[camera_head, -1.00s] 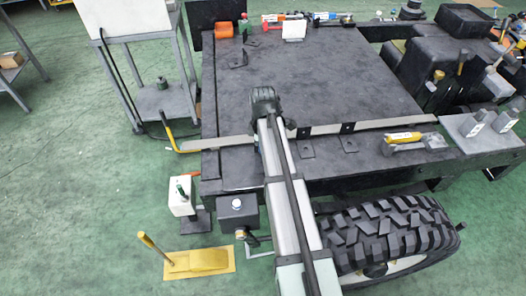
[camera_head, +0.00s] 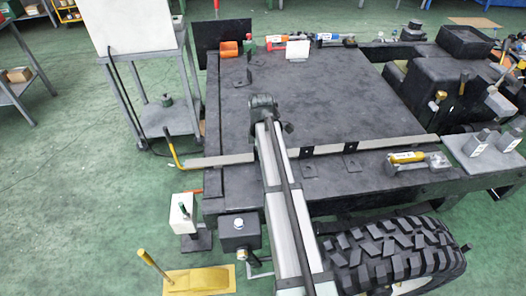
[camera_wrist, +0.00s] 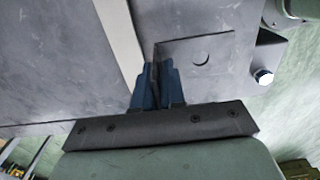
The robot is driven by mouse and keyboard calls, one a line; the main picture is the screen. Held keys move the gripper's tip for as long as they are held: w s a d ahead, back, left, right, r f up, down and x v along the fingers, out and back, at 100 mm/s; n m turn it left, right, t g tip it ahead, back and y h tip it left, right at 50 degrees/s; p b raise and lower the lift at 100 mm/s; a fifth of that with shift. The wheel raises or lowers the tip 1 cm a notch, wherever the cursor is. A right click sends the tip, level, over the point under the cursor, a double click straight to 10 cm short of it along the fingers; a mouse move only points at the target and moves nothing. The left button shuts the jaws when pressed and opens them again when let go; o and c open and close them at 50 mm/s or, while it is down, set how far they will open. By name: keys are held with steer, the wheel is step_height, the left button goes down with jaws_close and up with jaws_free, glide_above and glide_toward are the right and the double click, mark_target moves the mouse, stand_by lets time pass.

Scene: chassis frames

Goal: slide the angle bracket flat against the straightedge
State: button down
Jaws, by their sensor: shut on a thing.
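The straightedge (camera_head: 400,142) is a long pale strip lying across the dark bench top, partly hidden by my arm. It also shows in the wrist view (camera_wrist: 120,32) as a pale band running up left. My gripper (camera_wrist: 158,82) is shut on the upright flange of a dark angle bracket (camera_wrist: 220,48) whose flat leg has a round hole. The bracket lies to the right of the straightedge, with the left finger between flange and strip and a narrow gap visible. Whether its leg rests on the bench is unclear. In the head view my arm hides the held bracket and fingertips.
Two more brackets, one nearer my arm (camera_head: 309,169) and one farther right (camera_head: 352,164), stand at the straightedge's near side. Two loose brackets lie at the back left. The middle of the bench beyond the straightedge is clear.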

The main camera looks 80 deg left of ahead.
steer(key=shift+f, duration=2.25)
steer(key=shift+f, duration=0.35)
steer(key=c, duration=1.1)
jaws_free()
steer(key=shift+r, duration=0.1)
steer(key=shift+r, duration=3.45)
